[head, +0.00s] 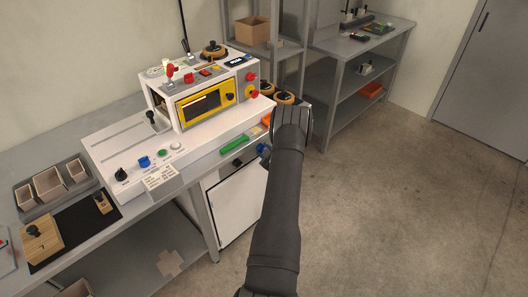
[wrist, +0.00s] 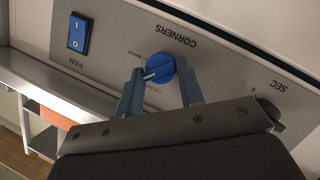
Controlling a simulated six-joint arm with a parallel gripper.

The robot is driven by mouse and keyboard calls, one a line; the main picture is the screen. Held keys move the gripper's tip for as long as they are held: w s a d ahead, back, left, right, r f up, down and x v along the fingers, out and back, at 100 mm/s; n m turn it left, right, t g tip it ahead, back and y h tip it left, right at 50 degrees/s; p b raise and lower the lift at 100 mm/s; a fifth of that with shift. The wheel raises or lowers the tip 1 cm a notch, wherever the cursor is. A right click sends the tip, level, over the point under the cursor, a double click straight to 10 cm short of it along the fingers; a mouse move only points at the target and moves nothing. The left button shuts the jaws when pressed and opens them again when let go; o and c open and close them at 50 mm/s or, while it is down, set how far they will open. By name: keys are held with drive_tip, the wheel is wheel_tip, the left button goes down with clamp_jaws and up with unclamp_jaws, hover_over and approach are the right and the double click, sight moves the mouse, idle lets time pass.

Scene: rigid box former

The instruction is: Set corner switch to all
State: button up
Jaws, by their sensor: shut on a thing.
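The corner switch (wrist: 161,68) is a round blue knob on a grey panel, under the upside-down word CORNERS in the wrist view. In the head view, the blue fingers of my gripper (head: 264,151) show at the machine's front panel beside my dark arm. The knob itself is not clear there.
A blue FAN rocker switch (wrist: 79,32) is left of the knob, and a dark SEC knob (wrist: 270,108) is at right. In the head view, the white machine (head: 120,140) carries a yellow-framed unit (head: 207,103). Open floor (head: 400,190) lies to the right.

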drive_tip(key=shift+s+a+f+m, duration=0.1)
drive_tip(key=shift+f+m, duration=0.05)
drive_tip(key=shift+m, duration=0.15)
drive_tip(key=o, duration=0.9)
drive_tip(key=shift+s+d+r, duration=0.25)
drive_tip(key=shift+s+d, duration=0.05)
drive_tip(key=shift+d, duration=0.05)
drive_tip(key=v, duration=1.6)
drive_tip(key=shift+s+d+r, duration=0.1)
drive_tip(key=shift+s+r, duration=0.05)
drive_tip(key=shift+r, duration=0.05)
